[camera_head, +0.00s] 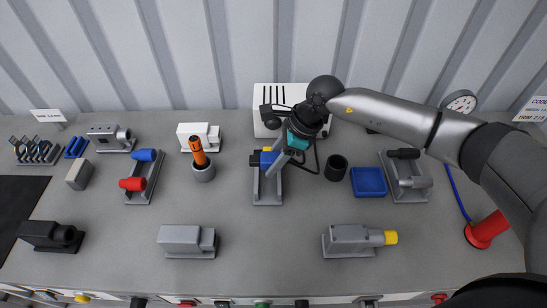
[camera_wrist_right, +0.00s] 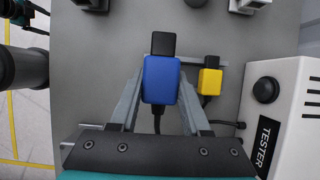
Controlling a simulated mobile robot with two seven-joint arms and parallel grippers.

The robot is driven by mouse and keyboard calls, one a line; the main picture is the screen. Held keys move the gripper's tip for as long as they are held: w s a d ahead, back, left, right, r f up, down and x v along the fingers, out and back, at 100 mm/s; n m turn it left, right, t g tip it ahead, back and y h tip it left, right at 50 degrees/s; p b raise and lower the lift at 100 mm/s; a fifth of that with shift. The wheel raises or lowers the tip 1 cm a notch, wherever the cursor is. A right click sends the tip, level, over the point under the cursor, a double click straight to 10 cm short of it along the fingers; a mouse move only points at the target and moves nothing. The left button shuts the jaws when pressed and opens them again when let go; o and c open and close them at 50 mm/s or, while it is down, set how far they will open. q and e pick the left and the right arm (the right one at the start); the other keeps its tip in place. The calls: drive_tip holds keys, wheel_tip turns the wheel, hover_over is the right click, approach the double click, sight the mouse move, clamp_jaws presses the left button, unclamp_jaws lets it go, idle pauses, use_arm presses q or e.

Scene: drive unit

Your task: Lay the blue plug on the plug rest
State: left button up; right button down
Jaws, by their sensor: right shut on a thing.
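My right gripper (camera_head: 279,161) is shut on the blue plug (camera_wrist_right: 160,80). In the wrist view, its two grey fingers flank the plug, with the black tip pointing up and a cable below. In the head view, the blue plug (camera_head: 267,158) is partly hidden by the gripper, its black end to the left. It is over the back part of a grey tray-like holder (camera_head: 267,201), which looks like the plug rest. I cannot tell whether plug and holder touch. A yellow plug (camera_wrist_right: 209,80) is just behind the blue one. My left gripper is out of view.
The white tester (camera_wrist_right: 275,105) stands behind the holder. A black cup (camera_head: 336,167) and blue tray (camera_head: 368,182) are to the right. The table in front is partly clear.

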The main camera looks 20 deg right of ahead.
drive_tip(key=shift+f+b, duration=0.3)
drive_tip(key=shift+f, duration=0.3)
drive_tip(key=b, duration=0.5)
approach(265, 193)
drive_tip(key=shift+w+a+f, duration=0.15)
drive_tip(key=shift+a+f, duration=0.35)
drive_tip(key=shift+f, duration=0.05)
drive_tip(key=shift+w+a+f, duration=0.15)
drive_tip(key=shift+a+f, duration=0.3)
drive_tip(key=shift+f, duration=0.15)
drive_tip(key=shift+f, duration=0.15)
drive_tip(key=shift+f+b, duration=0.25)
drive_tip(key=shift+b, duration=0.1)
drive_tip(key=shift+f, duration=0.1)
drive_tip(key=shift+f+b, duration=0.45)
drive_tip(key=shift+b, duration=0.05)
drive_tip(key=shift+c, duration=1.4)
unclamp_jaws()
